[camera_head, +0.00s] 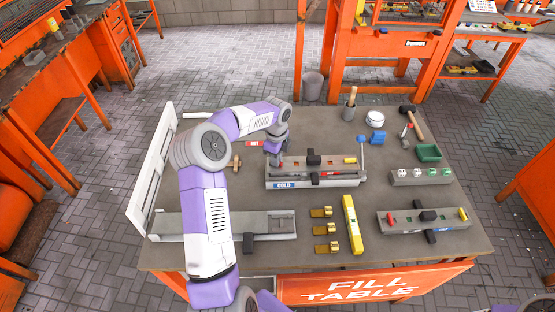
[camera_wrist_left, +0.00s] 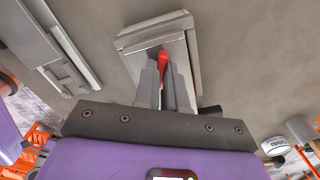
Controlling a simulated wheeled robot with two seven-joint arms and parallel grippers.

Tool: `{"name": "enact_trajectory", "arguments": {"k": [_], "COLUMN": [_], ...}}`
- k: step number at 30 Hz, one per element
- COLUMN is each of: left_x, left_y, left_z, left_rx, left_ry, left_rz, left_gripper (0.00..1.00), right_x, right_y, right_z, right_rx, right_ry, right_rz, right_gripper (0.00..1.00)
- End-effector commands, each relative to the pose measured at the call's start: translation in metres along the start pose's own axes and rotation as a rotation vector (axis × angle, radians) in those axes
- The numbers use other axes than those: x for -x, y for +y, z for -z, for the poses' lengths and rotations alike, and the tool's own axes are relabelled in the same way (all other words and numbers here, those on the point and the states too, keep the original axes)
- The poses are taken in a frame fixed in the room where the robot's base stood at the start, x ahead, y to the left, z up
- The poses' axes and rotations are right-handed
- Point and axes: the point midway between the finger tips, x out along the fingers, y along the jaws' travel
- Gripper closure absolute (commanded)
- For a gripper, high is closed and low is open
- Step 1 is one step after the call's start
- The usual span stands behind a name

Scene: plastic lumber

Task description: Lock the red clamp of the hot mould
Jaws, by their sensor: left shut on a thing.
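My left gripper (camera_head: 275,158) reaches down at the left end of a long grey mould (camera_head: 334,163) in the middle of the table. In the left wrist view, the gripper (camera_wrist_left: 164,80) is shut on a red clamp (camera_wrist_left: 163,61), whose red tip shows between the fingers. The fingers hide the rest of it. In the head view, my gripper hides that clamp. A red HOT label (camera_head: 254,144) stands just left of the gripper. A yellow clamp (camera_head: 350,160) and a black block (camera_head: 313,157) show on the mould. My right gripper is not in view.
A blue COLD label (camera_head: 285,185) marks a tray in front. Another mould (camera_head: 400,219) lies at the right. A yellow level (camera_head: 352,224) and brass pieces (camera_head: 325,229) lie in front. A blue-headed tool (camera_head: 361,141) stands near the mould's right end.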

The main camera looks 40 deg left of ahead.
Motion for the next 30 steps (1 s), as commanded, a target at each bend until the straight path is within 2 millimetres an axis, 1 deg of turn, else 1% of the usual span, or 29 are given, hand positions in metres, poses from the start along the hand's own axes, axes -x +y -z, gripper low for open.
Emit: {"name": "enact_trajectory", "arguments": {"k": [1, 3, 18, 30], "left_x": [0.001, 0.001, 0.0, -0.001], "left_y": [0.001, 0.001, 0.001, 0.001], "left_z": [0.001, 0.001, 0.0, 0.0], "left_rx": [-0.028, -0.066, -0.338, -0.368], "left_ry": [0.002, 0.002, 0.002, 0.002], "left_rz": [-0.005, -0.004, -0.006, -0.005], "left_gripper": [1.0, 1.0, 1.0, 1.0], "right_x": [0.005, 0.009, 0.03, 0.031], "right_y": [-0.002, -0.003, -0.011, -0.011], "right_z": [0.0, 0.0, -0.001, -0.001], "right_rx": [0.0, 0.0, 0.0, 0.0], "right_ry": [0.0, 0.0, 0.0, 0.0], "right_rz": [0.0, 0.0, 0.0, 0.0], "right_gripper": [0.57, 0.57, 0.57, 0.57]}}
